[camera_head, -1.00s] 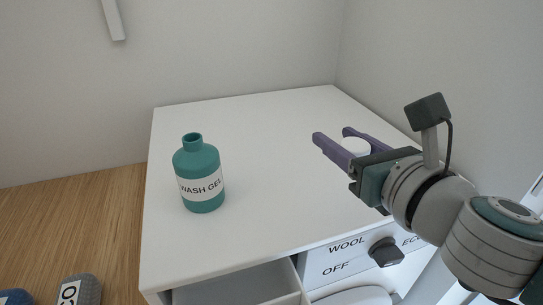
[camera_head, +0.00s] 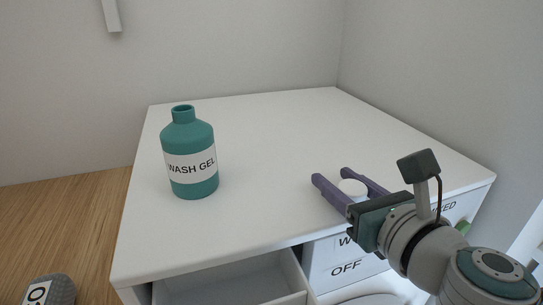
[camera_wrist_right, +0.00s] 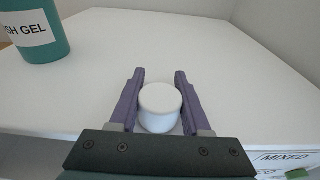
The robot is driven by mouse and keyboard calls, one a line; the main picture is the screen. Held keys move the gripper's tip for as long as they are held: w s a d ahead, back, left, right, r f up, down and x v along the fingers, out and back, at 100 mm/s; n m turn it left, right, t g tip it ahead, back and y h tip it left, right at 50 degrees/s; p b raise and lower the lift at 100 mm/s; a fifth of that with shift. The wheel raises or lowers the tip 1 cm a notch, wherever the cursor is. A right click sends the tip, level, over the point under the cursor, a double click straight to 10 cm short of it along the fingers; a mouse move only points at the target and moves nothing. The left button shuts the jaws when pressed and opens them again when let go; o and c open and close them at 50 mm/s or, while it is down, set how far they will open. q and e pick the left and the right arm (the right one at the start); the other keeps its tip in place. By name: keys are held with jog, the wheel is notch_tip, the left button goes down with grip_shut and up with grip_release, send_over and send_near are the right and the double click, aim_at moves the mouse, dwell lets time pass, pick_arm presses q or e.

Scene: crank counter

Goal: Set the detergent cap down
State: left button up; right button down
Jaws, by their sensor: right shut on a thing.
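The white detergent cap (camera_head: 351,187) is between the two purple fingers of my right gripper (camera_head: 332,175), over the front right part of the white machine top. In the right wrist view the cap (camera_wrist_right: 160,104) is upright, a short round cylinder between the fingers of my right gripper (camera_wrist_right: 160,75). I cannot tell whether its underside touches the top. The teal WASH GEL bottle (camera_head: 190,153) stands upright and uncapped on the left of the top. It is partly in the right wrist view (camera_wrist_right: 36,30). My left gripper is not in view.
The white top (camera_head: 265,150) is clear between the bottle and my gripper. An open drawer (camera_head: 235,284) and a panel marked OFF (camera_head: 345,268) are below its front edge. Walls stand behind and to the right. A grey labelled container (camera_head: 50,291) is at the lower left.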

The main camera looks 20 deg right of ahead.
jog(key=shift+f, duration=0.25)
jog(key=shift+c, duration=1.8)
grip_release()
jog(key=shift+r, duration=0.1)
